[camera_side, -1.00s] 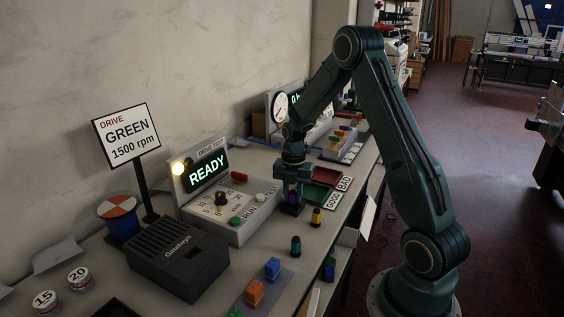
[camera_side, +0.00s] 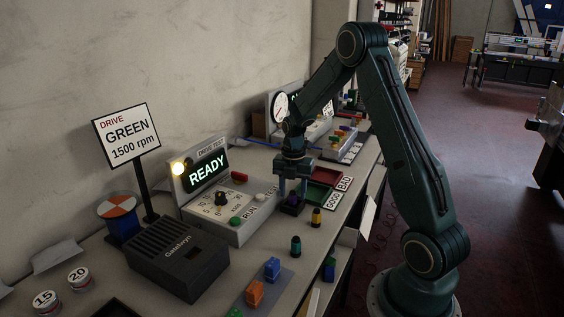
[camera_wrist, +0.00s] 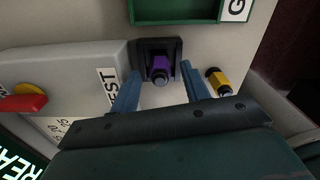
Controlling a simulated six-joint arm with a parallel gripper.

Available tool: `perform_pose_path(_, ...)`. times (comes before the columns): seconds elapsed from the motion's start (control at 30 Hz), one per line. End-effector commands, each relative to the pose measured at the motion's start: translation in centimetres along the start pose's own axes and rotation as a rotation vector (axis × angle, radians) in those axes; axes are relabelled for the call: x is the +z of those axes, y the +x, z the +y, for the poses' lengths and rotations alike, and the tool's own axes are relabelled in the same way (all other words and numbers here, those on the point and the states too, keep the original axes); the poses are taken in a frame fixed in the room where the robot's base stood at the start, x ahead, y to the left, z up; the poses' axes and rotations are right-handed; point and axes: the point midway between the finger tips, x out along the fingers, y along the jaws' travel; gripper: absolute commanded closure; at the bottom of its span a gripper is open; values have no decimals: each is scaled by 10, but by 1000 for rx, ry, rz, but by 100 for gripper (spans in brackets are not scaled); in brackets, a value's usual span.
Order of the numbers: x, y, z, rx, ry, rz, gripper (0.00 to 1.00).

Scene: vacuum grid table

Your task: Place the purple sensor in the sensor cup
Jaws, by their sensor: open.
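The purple sensor (camera_wrist: 161,66) stands in a dark square holder, which looks like the sensor cup (camera_wrist: 143,58), in the wrist view. In the side view the purple sensor (camera_side: 293,199) and the dark cup (camera_side: 291,209) are small, below my gripper (camera_side: 293,192). My gripper (camera_wrist: 159,75) is open, with one blue finger on each side of the sensor and gaps between. The wrist view shows the sensor's top end. Its seating depth cannot be told.
A yellow-and-black sensor (camera_side: 316,217) and a teal one (camera_side: 296,246) stand nearby. The drive test panel (camera_side: 220,210) is left of the cup. Green (camera_side: 313,195) and red (camera_side: 326,176) trays lie behind. Blue and orange blocks stand at the front.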

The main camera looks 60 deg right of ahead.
Motion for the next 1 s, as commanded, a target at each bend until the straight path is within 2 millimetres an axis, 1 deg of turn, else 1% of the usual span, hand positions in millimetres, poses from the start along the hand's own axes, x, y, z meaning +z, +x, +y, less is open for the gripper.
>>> perform_pose_path(0.4, 0, -66, 0, 3, 0, -3, 54)
perform_pose_path(0.6, 0, -92, 0, 2, 0, -2, 54)
perform_pose_path(0.8, 0, -104, 0, 0, 0, 0, 54)
perform_pose_path(1.0, 0, -106, 0, 0, 0, 0, 54)
